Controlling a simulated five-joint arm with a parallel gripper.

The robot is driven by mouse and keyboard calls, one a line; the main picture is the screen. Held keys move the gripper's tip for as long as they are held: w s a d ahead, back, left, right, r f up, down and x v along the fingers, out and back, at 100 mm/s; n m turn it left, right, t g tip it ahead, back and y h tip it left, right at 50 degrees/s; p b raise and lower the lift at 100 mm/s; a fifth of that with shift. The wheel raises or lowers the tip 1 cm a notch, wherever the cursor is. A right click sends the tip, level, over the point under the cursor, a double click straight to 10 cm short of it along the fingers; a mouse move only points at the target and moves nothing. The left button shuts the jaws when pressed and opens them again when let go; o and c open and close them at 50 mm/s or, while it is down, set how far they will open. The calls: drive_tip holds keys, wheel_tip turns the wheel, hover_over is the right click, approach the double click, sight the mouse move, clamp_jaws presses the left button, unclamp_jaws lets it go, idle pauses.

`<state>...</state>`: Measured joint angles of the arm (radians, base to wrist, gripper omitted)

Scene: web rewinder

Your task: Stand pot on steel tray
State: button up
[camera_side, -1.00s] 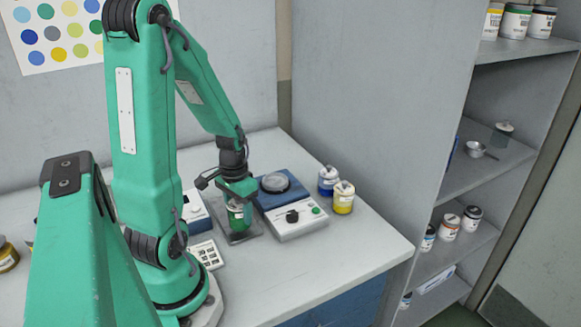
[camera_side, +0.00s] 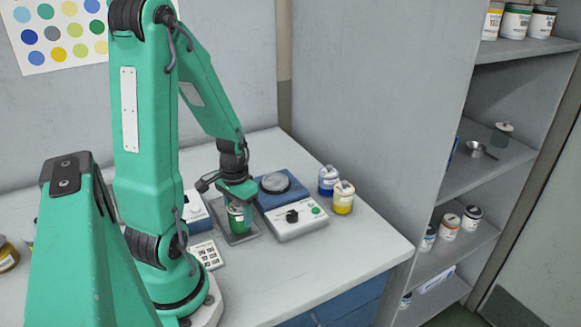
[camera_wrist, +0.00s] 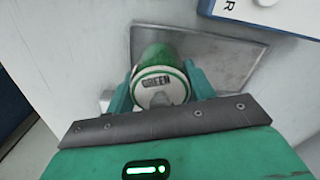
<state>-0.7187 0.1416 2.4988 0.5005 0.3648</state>
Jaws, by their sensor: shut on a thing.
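A pot (camera_side: 238,217) with a green body and a white label is held upright below my gripper (camera_side: 239,200). In the wrist view the pot (camera_wrist: 158,62) shows a pale lid marked GREEN between the two fingers of my gripper (camera_wrist: 160,92). My gripper is shut on it. The flat grey steel tray (camera_side: 251,233) lies on the bench under the pot, and the tray (camera_wrist: 222,62) shows past the pot in the wrist view. The pot is over the tray; I cannot tell whether its base touches it.
The bench's right front is clear.

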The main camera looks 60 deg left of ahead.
drive_tip(key=shift+f, duration=0.2)
drive_tip(key=o, duration=1.7)
drive_tip(key=shift+r, duration=0.1)
drive_tip(key=shift+r, duration=5.4)
drive_tip(key=shift+d, duration=0.1)
drive_tip(key=shift+w+d+r+m+t, duration=0.4)
drive_tip(key=shift+d+r+m+t, duration=0.4)
drive_tip(key=shift+d+r, duration=1.55)
drive_tip(key=shift+w+d+r+m+t, duration=0.5)
drive_tip(key=shift+d+r+t, duration=0.65)
drive_tip(key=shift+d, duration=2.3)
drive_tip(key=shift+w+d+r+m+t, duration=0.3)
drive_tip(key=shift+d+r+m+t, duration=0.5)
drive_tip(key=shift+d+r, duration=1.55)
